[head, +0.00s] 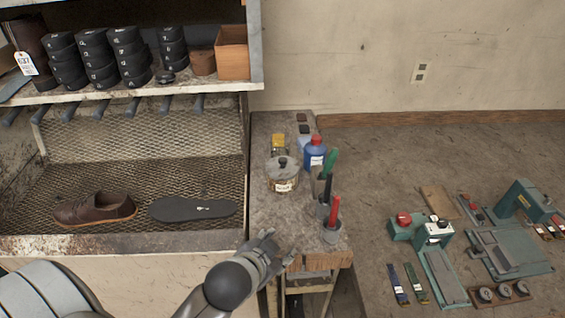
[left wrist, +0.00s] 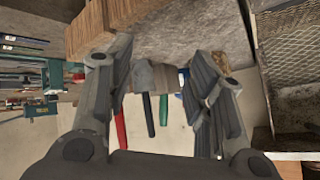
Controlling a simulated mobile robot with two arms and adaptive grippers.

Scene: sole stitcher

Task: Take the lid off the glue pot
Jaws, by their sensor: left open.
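The glue pot (head: 284,185) stands on the narrow bench in the head view, a squat round pot with a pale label. Its grey metal lid (head: 281,170) with a dark knob sits on top. My left gripper (head: 279,247) is near the front edge of the bench, in front of the pot and apart from it. In the left wrist view the left gripper (left wrist: 163,75) has its fingers spread, with nothing held between them. I cannot make out the pot there; a finger may hide it. My right gripper is not in view.
Cups with a red-handled tool (head: 334,213) and a green-handled tool (head: 329,165) stand right of the pot. A blue bottle (head: 314,155) with a red cap and a yellow item (head: 278,142) are behind. A rack with a shoe (head: 95,209) and sole (head: 192,209) is left.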

